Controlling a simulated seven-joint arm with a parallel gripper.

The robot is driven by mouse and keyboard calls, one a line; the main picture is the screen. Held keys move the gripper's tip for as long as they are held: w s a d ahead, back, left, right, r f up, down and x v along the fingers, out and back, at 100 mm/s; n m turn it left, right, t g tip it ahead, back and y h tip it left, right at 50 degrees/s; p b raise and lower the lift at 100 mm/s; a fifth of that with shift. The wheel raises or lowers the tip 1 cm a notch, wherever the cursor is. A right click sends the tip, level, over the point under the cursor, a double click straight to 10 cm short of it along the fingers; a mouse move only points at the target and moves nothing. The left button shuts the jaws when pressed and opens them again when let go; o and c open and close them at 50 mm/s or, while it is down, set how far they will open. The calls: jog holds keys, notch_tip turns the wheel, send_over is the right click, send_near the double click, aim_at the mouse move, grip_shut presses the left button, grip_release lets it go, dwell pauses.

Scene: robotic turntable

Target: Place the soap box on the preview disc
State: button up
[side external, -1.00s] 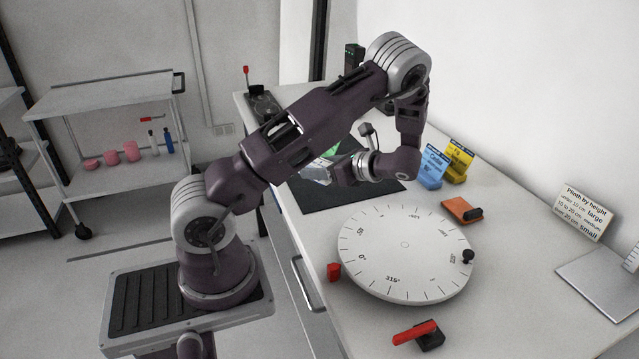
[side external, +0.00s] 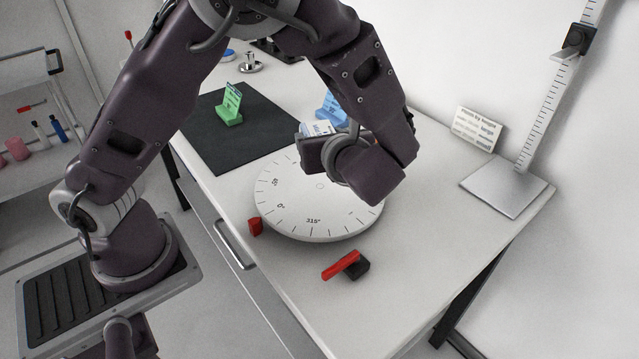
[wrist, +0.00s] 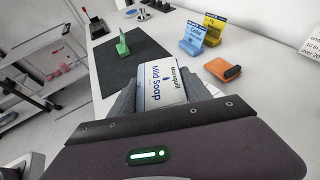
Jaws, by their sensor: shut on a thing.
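The soap box (wrist: 163,86), white with blue bands and "Mild Soap" lettering, is between the fingers of my gripper (wrist: 165,97) in the wrist view. In the side external view, part of the box (side external: 316,128) shows past my gripper (side external: 318,137), whose fingers are mostly hidden by my wrist. My gripper is shut on the box and over the back part of the disc. The white disc (side external: 290,215) has degree marks, with 0° and 315° readable. My wrist hides much of its right side. I cannot tell the box's height above it.
A black mat (side external: 205,130) lies behind the disc with a green card holder (side external: 229,115) on it. Blue (wrist: 193,41) and yellow (wrist: 214,30) card holders and an orange block (wrist: 222,69) stand beyond. A red-handled clamp (side external: 345,264) and a height gauge base (side external: 508,186) are nearby.

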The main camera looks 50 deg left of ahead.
aim_at(321, 187)
notch_tip(321, 187, down, 9)
jog(key=shift+f, duration=0.15)
jog(key=shift+f, duration=0.15)
jog(key=o, duration=1.4)
jog(key=shift+o, duration=0.2)
